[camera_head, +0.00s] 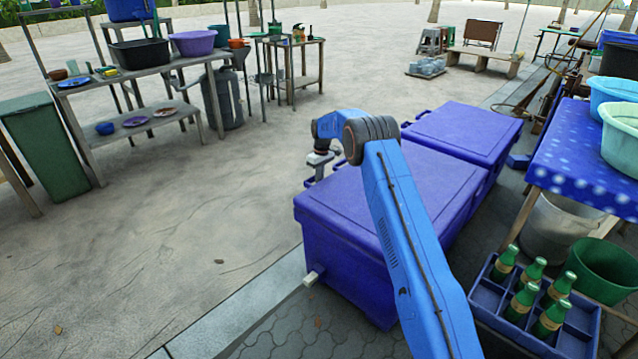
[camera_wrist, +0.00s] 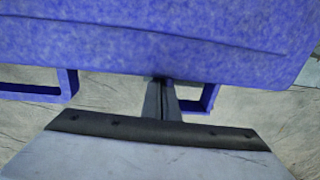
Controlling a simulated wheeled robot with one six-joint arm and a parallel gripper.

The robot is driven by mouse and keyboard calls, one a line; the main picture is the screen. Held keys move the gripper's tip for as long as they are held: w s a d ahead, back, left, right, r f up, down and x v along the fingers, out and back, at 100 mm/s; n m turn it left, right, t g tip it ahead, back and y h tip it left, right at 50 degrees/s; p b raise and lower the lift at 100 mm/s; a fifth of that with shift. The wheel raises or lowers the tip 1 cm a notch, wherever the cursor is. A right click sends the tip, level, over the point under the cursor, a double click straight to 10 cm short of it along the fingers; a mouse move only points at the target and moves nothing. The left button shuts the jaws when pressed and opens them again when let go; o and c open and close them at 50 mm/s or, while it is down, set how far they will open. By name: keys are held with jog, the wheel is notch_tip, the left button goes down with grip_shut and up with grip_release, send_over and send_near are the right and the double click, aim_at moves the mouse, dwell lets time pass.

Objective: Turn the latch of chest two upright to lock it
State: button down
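Two blue chests stand end to end, a near chest (camera_head: 330,225) and a far chest (camera_head: 465,130), both with closed lids. No label shows which is chest two. My gripper (camera_head: 319,176) is at the left long side of the near chest, just below its lid edge. In the wrist view the gripper (camera_wrist: 163,92) has its dark fingers together, with the tips at the lower edge of a blue chest wall (camera_wrist: 150,50). A blue bracket (camera_wrist: 208,99) is just right of the fingers. I cannot make out the latch or anything between the fingers.
A blue loop handle (camera_wrist: 68,86) is left of the fingers. A blue crate (camera_head: 470,300) of green bottles and a table with a blue cloth (camera_head: 570,165) stand right of the chests. Open paved ground lies to the left, before a wooden shelf (camera_head: 150,70).

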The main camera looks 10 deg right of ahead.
jog(key=shift+w+d+f, duration=0.1)
jog(key=shift+d+f, duration=0.05)
jog(key=shift+w+d+f, duration=0.35)
jog(key=shift+d+f, duration=0.15)
jog(key=shift+f, duration=0.3)
jog(key=shift+w+d+f, duration=0.15)
jog(key=shift+d+f, duration=0.05)
jog(key=shift+f, duration=1.05)
